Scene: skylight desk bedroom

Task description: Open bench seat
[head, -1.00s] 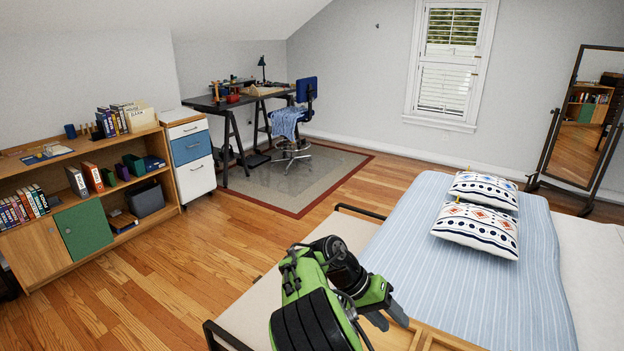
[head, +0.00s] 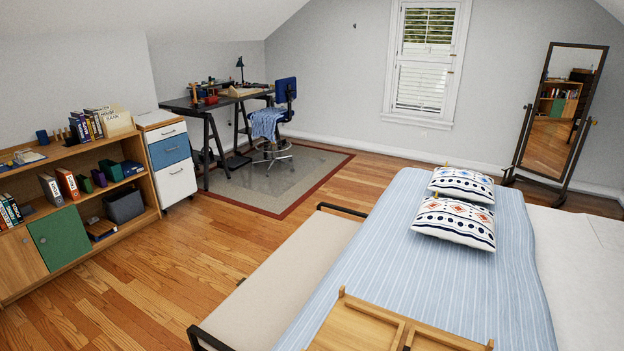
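The bench (head: 285,265) stands along the near-left side of the bed. Its beige seat looks flat and shut, with dark metal rails at its far and near ends. A small tab (head: 240,282) shows at the left edge of the seat; it is too small to tell what it is. My gripper and arm are not in view.
The bed (head: 430,270) with striped blue bedding lies right of the bench, with a wooden tray (head: 375,328) on it at the bottom. Bare wood floor (head: 185,265) lies between the bench and the shelf unit (head: 92,205). A desk chair (head: 286,90) stands farther back.

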